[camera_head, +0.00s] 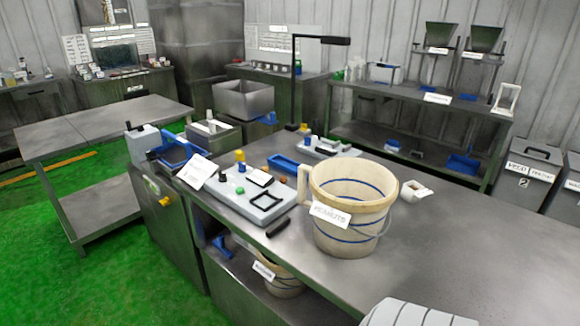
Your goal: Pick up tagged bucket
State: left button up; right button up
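A cream bucket (336,238) with blue bands, a thick rim and a wire handle stands upright on the metal workbench (455,235). A white tag (330,214) with dark lettering hangs on its front; it seems to read "PEANUTS". The bucket's mouth faces up and its inside looks empty. A second, smaller-looking bucket (285,287) with a white tag (263,271) sits on the shelf under the bench, partly hidden by the benchtop.
Left of the bucket are a grey control panel (225,203) and a dark bar (278,227). A white holder (416,191) lies behind it to the right. An empty metal table (95,122) stands left, across green floor.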

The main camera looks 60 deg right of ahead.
aim_at(353, 198)
jog(key=i, duration=1)
jog(key=z, duration=2.75)
